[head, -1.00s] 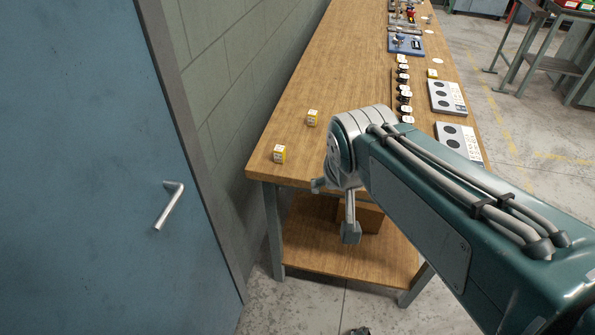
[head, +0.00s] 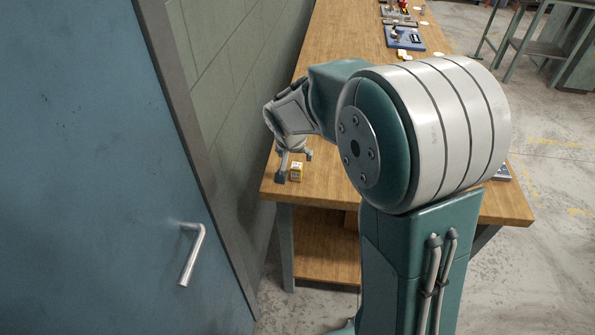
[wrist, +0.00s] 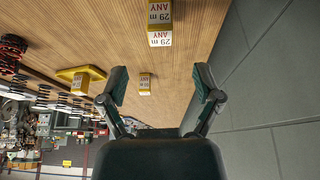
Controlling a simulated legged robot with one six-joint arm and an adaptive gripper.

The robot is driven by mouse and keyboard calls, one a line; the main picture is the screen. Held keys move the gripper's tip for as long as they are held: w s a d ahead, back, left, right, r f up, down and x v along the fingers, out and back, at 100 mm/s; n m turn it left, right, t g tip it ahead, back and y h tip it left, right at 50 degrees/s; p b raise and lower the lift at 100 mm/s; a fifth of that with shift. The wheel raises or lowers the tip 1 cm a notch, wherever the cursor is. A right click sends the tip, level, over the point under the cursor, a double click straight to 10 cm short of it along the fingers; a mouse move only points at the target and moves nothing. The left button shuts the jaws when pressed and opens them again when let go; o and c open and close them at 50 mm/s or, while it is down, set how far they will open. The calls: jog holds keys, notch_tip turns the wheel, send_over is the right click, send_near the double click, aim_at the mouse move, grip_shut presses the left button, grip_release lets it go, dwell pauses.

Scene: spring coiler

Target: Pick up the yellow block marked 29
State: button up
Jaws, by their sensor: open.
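A yellow block with a white label reading "29" and "ANY" (wrist: 160,25) stands on the wooden bench at the top of the wrist view. In the head view, a yellow block (head: 297,172) stands near the bench's front left corner, right by my gripper (head: 295,166). My gripper is open and empty, its two fingers (wrist: 160,84) spread wide in the wrist view. A second, smaller-looking labelled yellow block (wrist: 145,84) appears between the fingers, farther along the bench; its marking is too small to read surely. Contact with the near block cannot be told.
Another labelled block (wrist: 80,84) sits by a yellow plate (wrist: 82,73). Dark and red coil springs (wrist: 12,52) stand at the wrist view's left edge. A wall (wrist: 265,80) runs close along the bench. My arm hides much of the bench (head: 330,40) in the head view.

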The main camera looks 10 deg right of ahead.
aim_at(296, 166)
jog(key=x, duration=0.3)
jog(key=shift+w+a+f, duration=0.15)
jog(key=shift+a+f, duration=0.1)
jog(key=shift+f, duration=0.1)
jog(key=x, duration=0.5)
jog(key=shift+d+f, duration=0.25)
jog(key=shift+d, duration=0.1)
jog(key=shift+a, duration=0.1)
grip_shut()
